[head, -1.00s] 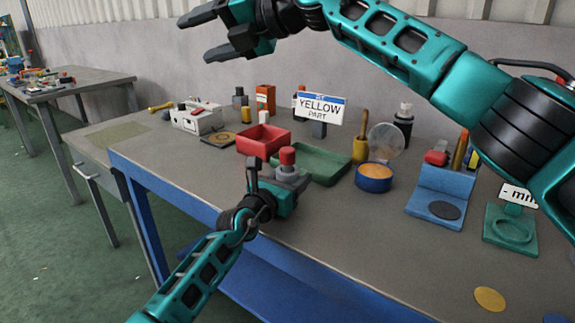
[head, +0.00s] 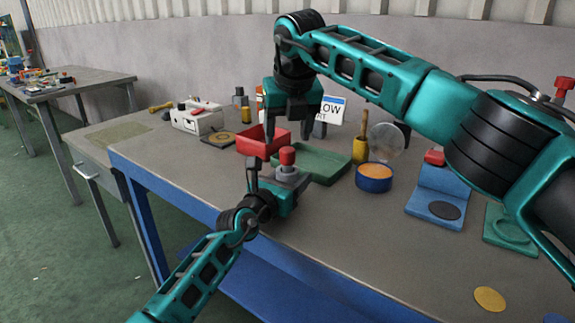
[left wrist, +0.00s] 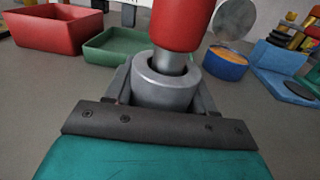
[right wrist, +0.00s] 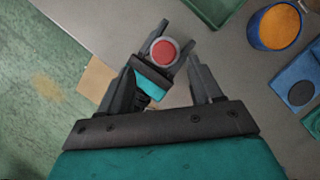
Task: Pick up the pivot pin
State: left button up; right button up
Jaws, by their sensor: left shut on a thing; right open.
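The pivot pin, with a red head (head: 287,156) and a metal shank (left wrist: 172,62), stands upright in a grey round collar (left wrist: 164,82). My left gripper (head: 276,176) is shut on this grey collar part and holds it above the front of the bench. My right gripper (head: 290,130) is open and empty, pointing down above the red head. I cannot tell how deep the shank sits in the collar.
Behind the held part are a red tray (head: 254,146) and a green tray (head: 326,166) on the bench. A blue tub (head: 374,184) with orange contents and a blue stand (head: 448,190) are to the right. The front right bench top is mostly clear.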

aim_at(289, 151)
jog(key=shift+d+x, duration=0.15)
jog(key=shift+x, duration=1.5)
jog(key=shift+d+x, duration=0.15)
jog(key=shift+x, duration=1.5)
jog(key=shift+s+f, duration=0.1)
jog(key=shift+c, duration=0.5)
jog(key=c, duration=1)
jog(key=shift+r, duration=3.6)
jog(key=s+d, duration=0.1)
jog(key=s, duration=0.4)
jog(key=s+d, duration=0.2)
jog(key=s, duration=0.4)
jog(key=s+d, duration=0.1)
jog(key=s, duration=0.5)
jog(key=shift+s+d+f, duration=0.1)
jog(key=shift+s+d, duration=0.1)
jog(key=shift+s, duration=0.05)
pick_arm(q)
jog(key=o, duration=1.3)
